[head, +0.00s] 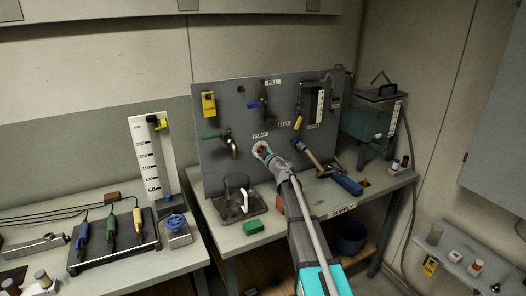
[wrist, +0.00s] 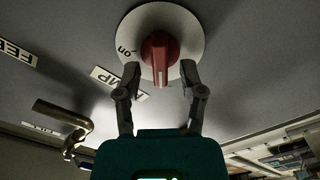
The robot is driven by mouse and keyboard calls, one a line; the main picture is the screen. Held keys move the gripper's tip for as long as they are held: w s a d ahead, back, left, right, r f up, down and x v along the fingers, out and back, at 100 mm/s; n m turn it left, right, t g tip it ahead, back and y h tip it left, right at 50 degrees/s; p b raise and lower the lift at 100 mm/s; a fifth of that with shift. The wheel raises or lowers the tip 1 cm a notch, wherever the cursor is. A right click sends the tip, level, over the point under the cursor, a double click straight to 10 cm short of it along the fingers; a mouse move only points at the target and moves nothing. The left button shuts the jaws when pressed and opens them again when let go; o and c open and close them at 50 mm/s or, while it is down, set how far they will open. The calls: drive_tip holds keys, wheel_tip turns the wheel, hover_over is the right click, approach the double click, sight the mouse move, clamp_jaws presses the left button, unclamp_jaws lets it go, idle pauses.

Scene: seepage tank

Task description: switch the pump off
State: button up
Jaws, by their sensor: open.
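The pump switch is a red knob (wrist: 159,48) on a white round dial (wrist: 191,27) on the grey panel. The word "on" shows at the dial's left edge in the wrist view; the knob's long grip points down in that view, away from that word. In the head view the dial (head: 259,147) sits just under the PUMP label (head: 260,135), partly covered by my gripper. My gripper (wrist: 159,70) is open, with one finger on each side of the knob's lower end. I cannot tell whether either finger touches it.
Around the dial, the grey panel (head: 222,108) carries a green-handled valve (head: 213,136), a blue-handled valve (head: 255,104) and a yellow tag (head: 208,103). A blue-handled part (head: 299,145) is close right of my gripper.

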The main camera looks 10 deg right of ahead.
drive_tip(key=shift+s, duration=0.1)
drive_tip(key=v, duration=1.2)
drive_tip(key=shift+r, duration=0.1)
